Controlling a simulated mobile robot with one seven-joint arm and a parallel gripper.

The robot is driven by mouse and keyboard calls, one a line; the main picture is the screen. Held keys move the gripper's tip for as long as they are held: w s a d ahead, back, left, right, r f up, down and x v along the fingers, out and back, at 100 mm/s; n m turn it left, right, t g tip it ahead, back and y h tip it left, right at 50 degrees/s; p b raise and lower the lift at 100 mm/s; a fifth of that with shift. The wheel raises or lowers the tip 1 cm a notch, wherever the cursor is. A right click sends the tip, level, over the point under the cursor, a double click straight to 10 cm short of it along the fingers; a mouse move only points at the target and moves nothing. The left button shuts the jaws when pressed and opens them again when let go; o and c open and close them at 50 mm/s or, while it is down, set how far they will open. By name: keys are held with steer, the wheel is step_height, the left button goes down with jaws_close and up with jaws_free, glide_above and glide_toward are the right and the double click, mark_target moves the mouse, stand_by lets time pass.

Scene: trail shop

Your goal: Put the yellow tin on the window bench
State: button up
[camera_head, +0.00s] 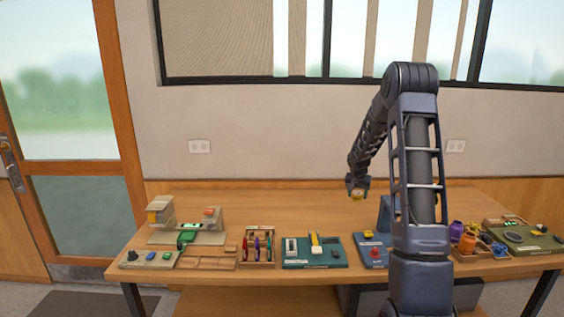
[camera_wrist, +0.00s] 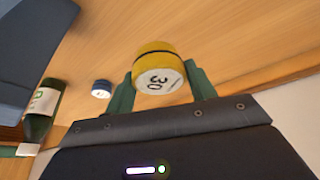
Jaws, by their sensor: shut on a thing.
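My gripper (camera_head: 357,188) is shut on the yellow tin (camera_head: 357,196), high over the wooden window bench (camera_head: 270,207). In the wrist view, the yellow tin (camera_wrist: 158,70) sits between the green fingers of my gripper (camera_wrist: 160,80). The wood surface (camera_wrist: 240,35) shows behind the tin, with no contact visible.
On the bench, a wooden tray of pens (camera_head: 258,247), a teal tray (camera_head: 315,255) and a blue board (camera_head: 372,252) line the front. Several jars (camera_head: 467,243) stand right. In the wrist view, a green bottle (camera_wrist: 40,118) and small blue-topped tin (camera_wrist: 101,89) show. The bench's back left is clear.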

steer(key=s+a+f+n, duration=0.1)
steer(key=s+a+f, duration=0.1)
steer(key=a, duration=0.1)
steer(key=s+a+f+n+y, duration=0.1)
steer(key=s+a+f+n, duration=0.1)
steer(key=s+a, duration=0.1)
steer(key=s+a+f+n+y, duration=0.1)
steer(key=s+a+f+n, duration=0.1)
steer(key=s+a+f, duration=0.1)
steer(key=shift+s+t, duration=0.25)
steer(key=shift+t, duration=0.05)
step_height(320, 180, up, 22)
steer(key=w+d+m+h, duration=0.1)
steer(key=w+d+m, duration=0.25)
steer(key=d, duration=1.15)
steer(key=w+d+m+h, duration=0.1)
steer(key=w+d+m, duration=0.25)
steer(key=d, duration=1.15)
steer(key=s+d+m+g+h, duration=0.1)
steer(key=s+d+m, duration=0.1)
steer(key=d, duration=1.1)
steer(key=s+d+m+g+h, duration=0.1)
steer(key=s+d+m, duration=0.1)
steer(key=d, duration=1.1)
step_height(320, 180, down, 25)
steer(key=shift+w+a, duration=0.1)
steer(key=o, duration=1)
steer(key=shift+f, duration=0.1)
